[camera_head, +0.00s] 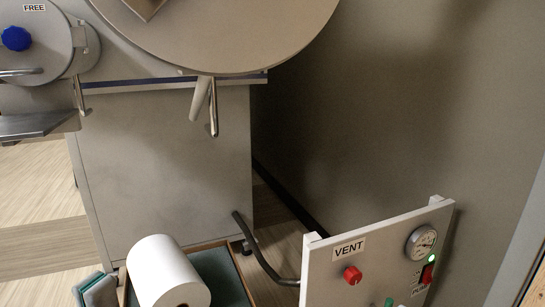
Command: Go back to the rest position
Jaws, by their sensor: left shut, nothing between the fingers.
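Neither of my grippers can be made out in the head view, and no arm of mine shows clearly. Around where I stand, a large round grey metal door (225,35) fills the top, cut off by the frame edge. A metal handle (213,108) hangs below its lower rim. A smaller round cover marked FREE (35,45), with a blue knob (16,38), is at the upper left.
A grey cabinet (165,160) stands below the door. A white roll (165,270) lies in a wood-rimmed tray (205,245). A VENT panel (375,255) with a red knob (352,275) and gauge (420,243) stands at lower right. A bare wall (400,110) fills the right.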

